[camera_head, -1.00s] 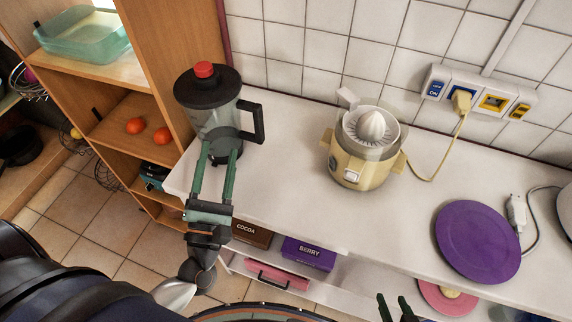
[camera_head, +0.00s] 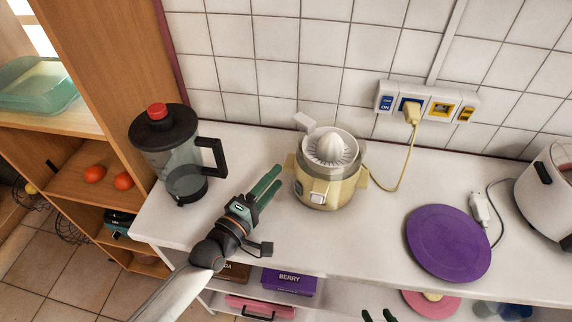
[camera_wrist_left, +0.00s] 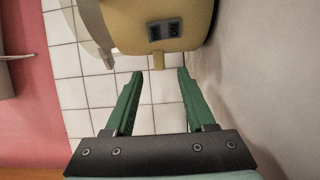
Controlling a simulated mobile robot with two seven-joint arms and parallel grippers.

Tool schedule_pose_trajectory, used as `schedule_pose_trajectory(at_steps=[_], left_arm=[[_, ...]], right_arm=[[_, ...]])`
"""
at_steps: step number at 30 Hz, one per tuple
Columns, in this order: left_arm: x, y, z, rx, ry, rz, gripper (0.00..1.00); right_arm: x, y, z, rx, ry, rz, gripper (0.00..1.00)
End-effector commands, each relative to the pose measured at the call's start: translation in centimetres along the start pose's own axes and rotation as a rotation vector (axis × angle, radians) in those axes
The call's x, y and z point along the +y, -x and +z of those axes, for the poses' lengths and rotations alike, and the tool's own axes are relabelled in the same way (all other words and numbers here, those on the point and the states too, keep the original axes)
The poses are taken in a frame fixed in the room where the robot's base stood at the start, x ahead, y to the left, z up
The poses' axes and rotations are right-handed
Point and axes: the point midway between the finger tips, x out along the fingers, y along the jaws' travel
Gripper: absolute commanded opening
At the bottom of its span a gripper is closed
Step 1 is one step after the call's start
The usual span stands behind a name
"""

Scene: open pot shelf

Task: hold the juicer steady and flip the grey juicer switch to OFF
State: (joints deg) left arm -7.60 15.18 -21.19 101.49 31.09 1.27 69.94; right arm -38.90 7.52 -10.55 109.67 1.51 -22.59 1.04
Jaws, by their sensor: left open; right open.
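The cream-yellow juicer (camera_head: 332,190) stands upright on the white counter, with its ribbed reamer on top and a pale front spout. In the left wrist view its yellow body (camera_wrist_left: 190,12) is at the top, with a small dark grey switch panel (camera_wrist_left: 165,30) on it; I cannot read the switch's position. My left gripper (camera_head: 272,181) is open and empty just left of the juicer, its green fingers pointing toward it without touching. The fingers also show in the left wrist view (camera_wrist_left: 160,72), below the panel. My right gripper (camera_head: 379,316) is open at the bottom edge, mostly out of frame.
A blender (camera_head: 172,160) with a red cap stands at the left. The juicer's cord runs to the wall socket strip (camera_head: 427,102). A purple plate (camera_head: 448,243) and a white appliance (camera_head: 548,190) are at the right. A purple BERRY box (camera_head: 289,281) is on the shelf below.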

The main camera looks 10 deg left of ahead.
Motion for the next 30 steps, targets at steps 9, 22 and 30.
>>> schedule_pose_trajectory(at_steps=[9, 22, 30], left_arm=[[0.1, -5.6, 0.0, 0.000, 0.001, 0.002, 0.55], [0.1, -7.4, 0.0, 0.000, 0.003, 0.002, 0.55], [0.1, -7.3, 0.0, 0.001, 0.003, 0.002, 0.37]], right_arm=[[0.0, 0.0, 0.0, 0.000, 0.000, 0.000, 0.50], [0.0, 0.0, 0.0, 0.000, 0.000, 0.000, 0.50], [0.0, 0.0, 0.0, 0.000, 0.000, 0.000, 0.50]])
